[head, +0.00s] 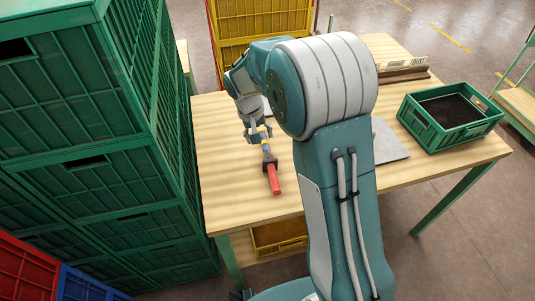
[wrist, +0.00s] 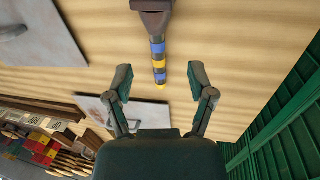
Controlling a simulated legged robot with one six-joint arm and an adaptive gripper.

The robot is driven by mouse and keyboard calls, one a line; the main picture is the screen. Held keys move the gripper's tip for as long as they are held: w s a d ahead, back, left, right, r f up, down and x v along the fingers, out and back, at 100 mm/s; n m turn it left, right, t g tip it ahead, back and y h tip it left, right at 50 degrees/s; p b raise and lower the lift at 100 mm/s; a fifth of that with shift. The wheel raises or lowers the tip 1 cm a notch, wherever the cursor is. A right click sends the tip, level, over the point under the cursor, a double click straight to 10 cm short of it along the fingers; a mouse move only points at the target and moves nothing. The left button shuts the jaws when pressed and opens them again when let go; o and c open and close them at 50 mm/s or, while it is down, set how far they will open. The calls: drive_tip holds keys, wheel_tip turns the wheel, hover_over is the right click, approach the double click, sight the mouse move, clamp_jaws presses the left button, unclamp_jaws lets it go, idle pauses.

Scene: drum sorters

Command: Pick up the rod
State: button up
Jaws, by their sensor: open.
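The rod lies on the light wooden table (head: 232,180), with a red handle (head: 274,179), a dark collar and a blue-and-yellow banded end. In the wrist view its banded end (wrist: 158,50) points toward my gripper, below the brown collar at the top edge; the red handle is out of that view. My gripper (wrist: 158,80) is open and empty, with the yellow tip of the rod between its fingertips in the picture. In the head view my gripper (head: 257,134) is at the banded end, partly covering it. The height gap is unclear.
Stacked green crates (head: 75,95) rise close at the table's left. A grey plate (head: 389,142) and a green crate (head: 450,117) with dark contents are on the right. Labelled racks (head: 404,72) stand at the back. The table left of the rod is clear.

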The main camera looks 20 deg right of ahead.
sight(267, 153)
drive_tip(key=f, duration=0.3)
drive_tip(key=d+f, duration=0.1)
drive_tip(key=f, duration=0.2)
drive_tip(key=d+f, duration=0.1)
drive_tip(key=f, duration=0.2)
drive_tip(key=shift+w+d+f, duration=0.15)
drive_tip(key=shift+f, duration=0.6)
drive_tip(key=shift+d, duration=0.25)
clamp_jaws()
